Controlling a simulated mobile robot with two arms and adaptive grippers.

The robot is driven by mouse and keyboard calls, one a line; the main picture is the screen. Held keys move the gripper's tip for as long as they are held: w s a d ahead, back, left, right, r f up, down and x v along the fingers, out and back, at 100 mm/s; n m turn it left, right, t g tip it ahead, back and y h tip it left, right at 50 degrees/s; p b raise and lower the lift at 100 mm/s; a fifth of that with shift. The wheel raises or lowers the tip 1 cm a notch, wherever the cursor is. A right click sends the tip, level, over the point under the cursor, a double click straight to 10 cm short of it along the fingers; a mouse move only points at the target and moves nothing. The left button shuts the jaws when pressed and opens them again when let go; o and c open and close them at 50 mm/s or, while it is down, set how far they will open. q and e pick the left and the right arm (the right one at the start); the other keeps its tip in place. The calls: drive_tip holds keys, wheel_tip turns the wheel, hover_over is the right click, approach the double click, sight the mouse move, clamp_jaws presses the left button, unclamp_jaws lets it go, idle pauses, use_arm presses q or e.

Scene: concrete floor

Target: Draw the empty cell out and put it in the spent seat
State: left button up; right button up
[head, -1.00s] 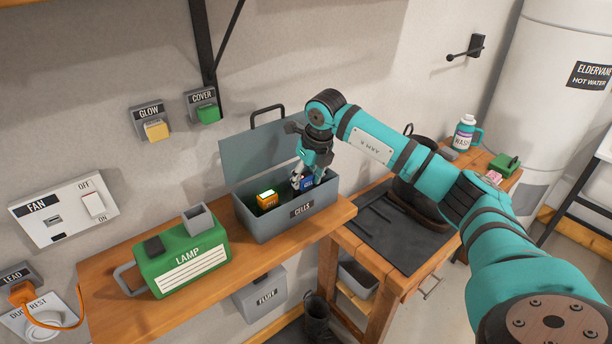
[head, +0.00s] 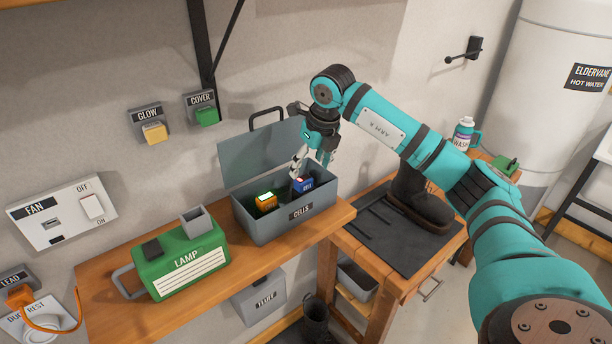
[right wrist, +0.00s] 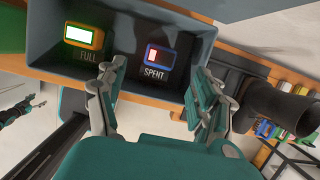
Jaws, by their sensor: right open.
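The blue cell (head: 304,184) with a small red window sits in the seat marked SPENT in the grey CELLS box (head: 262,226). It also shows in the right wrist view (right wrist: 159,56). The orange cell (head: 266,201) with a bright green window sits beside it in the seat marked FULL (right wrist: 84,36). My right gripper (head: 309,172) is open just above the blue cell; in the right wrist view its fingers are apart, with nothing between them. The green LAMP (head: 183,262) has a grey open-topped socket (head: 197,220). My left gripper (right wrist: 22,108) shows small at the left of the right wrist view.
The box's raised lid (head: 250,152) stands behind the cells. The wooden shelf (head: 120,310) has free room in front of the lamp. A dark boot (head: 412,196) stands on a black mat to the right. COVER (head: 206,114) and GLOW (head: 153,132) buttons are on the wall.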

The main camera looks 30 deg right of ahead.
drive_tip(key=v, duration=0.6)
drive_tip(key=shift+f, duration=0.2)
idle(0.6)
